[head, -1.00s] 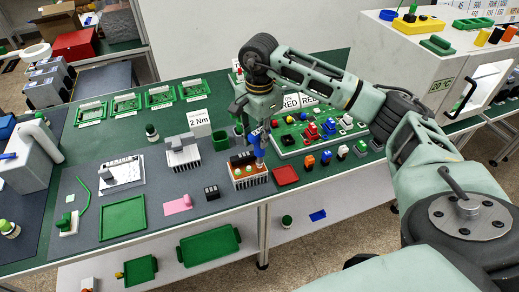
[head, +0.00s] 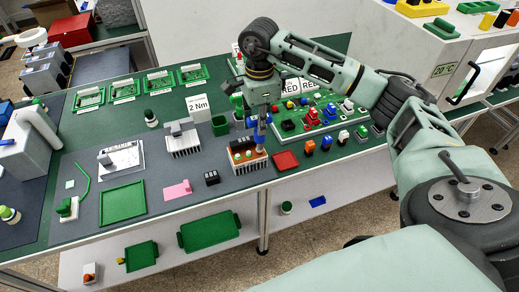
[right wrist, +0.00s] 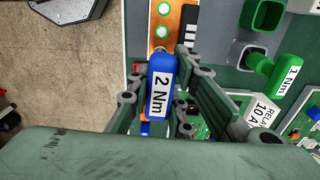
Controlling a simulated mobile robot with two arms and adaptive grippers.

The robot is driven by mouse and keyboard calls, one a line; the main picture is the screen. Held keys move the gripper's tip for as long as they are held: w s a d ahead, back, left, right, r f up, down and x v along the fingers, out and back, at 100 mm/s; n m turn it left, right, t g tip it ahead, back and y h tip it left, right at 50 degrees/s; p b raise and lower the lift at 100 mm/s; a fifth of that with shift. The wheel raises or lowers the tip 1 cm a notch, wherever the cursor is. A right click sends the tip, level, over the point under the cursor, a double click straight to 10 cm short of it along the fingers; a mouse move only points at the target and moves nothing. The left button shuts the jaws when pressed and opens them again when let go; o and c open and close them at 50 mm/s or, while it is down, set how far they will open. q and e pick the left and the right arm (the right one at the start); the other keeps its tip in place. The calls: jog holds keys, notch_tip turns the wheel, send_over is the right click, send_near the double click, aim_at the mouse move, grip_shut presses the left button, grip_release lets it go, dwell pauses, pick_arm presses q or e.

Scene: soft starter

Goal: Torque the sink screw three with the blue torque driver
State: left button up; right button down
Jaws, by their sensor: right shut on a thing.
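My right gripper (right wrist: 160,100) is shut on the blue torque driver (right wrist: 160,82), marked 2 Nm. In the head view the gripper (head: 259,117) holds the driver over the right part of the heat sink (head: 245,166) with the orange board (head: 243,155) on top. In the right wrist view the orange board (right wrist: 161,25) carries round screws ringed in green, and the driver covers its near part. The driver's tip is hidden, so I cannot tell whether it touches a screw. My left gripper is out of view.
A green 1 Nm driver (right wrist: 285,75) stands close beside the gripper. A red tray (head: 286,160) lies right of the heat sink, a black block (head: 212,178) left. Another grey heat sink (head: 184,145) and a green bin (head: 220,125) stand behind. The green tray (head: 123,202) is empty.

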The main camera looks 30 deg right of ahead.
jog(key=m, duration=0.4)
jog(key=shift+m, duration=0.3)
jog(key=m, duration=0.4)
jog(key=shift+m, duration=0.3)
jog(key=n, duration=0.2)
jog(key=shift+f+n+b, duration=0.15)
jog(key=shift+n+b, duration=0.15)
jog(key=shift+b, duration=0.1)
jog(key=shift+n, duration=1.1)
